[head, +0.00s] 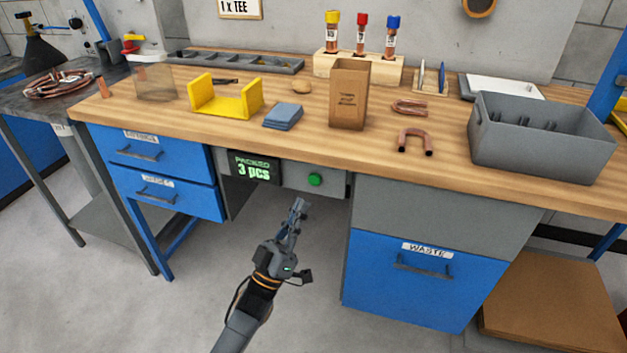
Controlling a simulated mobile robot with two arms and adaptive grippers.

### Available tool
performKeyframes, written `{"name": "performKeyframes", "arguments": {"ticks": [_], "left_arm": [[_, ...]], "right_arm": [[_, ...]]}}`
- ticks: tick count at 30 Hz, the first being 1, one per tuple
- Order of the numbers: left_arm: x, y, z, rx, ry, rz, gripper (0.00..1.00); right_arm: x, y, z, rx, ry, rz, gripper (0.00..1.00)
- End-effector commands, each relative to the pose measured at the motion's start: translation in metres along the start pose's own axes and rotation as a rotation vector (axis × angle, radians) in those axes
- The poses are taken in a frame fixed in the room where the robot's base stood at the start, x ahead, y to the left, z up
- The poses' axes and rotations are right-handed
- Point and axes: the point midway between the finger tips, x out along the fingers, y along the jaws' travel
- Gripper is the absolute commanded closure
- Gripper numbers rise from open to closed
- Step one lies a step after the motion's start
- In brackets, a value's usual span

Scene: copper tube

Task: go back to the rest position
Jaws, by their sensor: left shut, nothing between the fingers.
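My left gripper (297,215) is shut and empty. It is in front of the workbench, below the level of the top, pointing up toward the control panel with the green button (315,180). It appears apart from the bench. My left arm comes up from the bottom of the head view. My right gripper is not in view. The wooden workbench top (260,145) carries a brown box (348,95), copper U-bends (415,140) and a grey bin (540,150).
Blue drawers (155,150) are at left, and a blue waste drawer (420,285) is at right. A cardboard box (550,310) stands at lower right. Floor in front is clear.

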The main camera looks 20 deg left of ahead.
Motion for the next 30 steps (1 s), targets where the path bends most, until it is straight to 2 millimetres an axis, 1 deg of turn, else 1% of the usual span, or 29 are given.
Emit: {"name": "performKeyframes", "arguments": {"ticks": [14,17,19,20,23,24,26,27,29,30], "left_arm": [[0.0,0.0,0.0,0.001,0.0,0.0,1.0],[-0.005,-0.004,0.008,0.007,-0.029,-0.023,1.0],[-0.017,-0.013,0.024,0.019,-0.094,-0.073,1.0],[-0.025,-0.018,0.034,0.029,-0.134,-0.103,1.0],[-0.066,-0.038,0.078,0.069,-0.323,-0.226,1.0],[-0.088,-0.046,0.096,0.086,-0.413,-0.277,1.0],[-0.125,-0.055,0.123,0.113,-0.553,-0.346,1.0],[-0.152,-0.06,0.139,0.129,-0.647,-0.386,1.0],[-0.193,-0.064,0.159,0.15,-0.786,-0.439,1.0],[-0.222,-0.065,0.171,0.163,-0.88,-0.469,1.0]], "right_arm": [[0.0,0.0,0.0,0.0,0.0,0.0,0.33],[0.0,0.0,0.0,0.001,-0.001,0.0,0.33],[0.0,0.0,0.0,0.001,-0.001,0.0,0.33],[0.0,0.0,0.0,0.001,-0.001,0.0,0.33],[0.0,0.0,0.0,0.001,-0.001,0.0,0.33],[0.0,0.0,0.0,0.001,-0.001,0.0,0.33],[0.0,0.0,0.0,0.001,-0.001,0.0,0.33],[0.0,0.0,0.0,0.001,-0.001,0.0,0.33],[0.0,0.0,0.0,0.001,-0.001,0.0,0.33],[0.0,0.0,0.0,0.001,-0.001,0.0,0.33]]}}
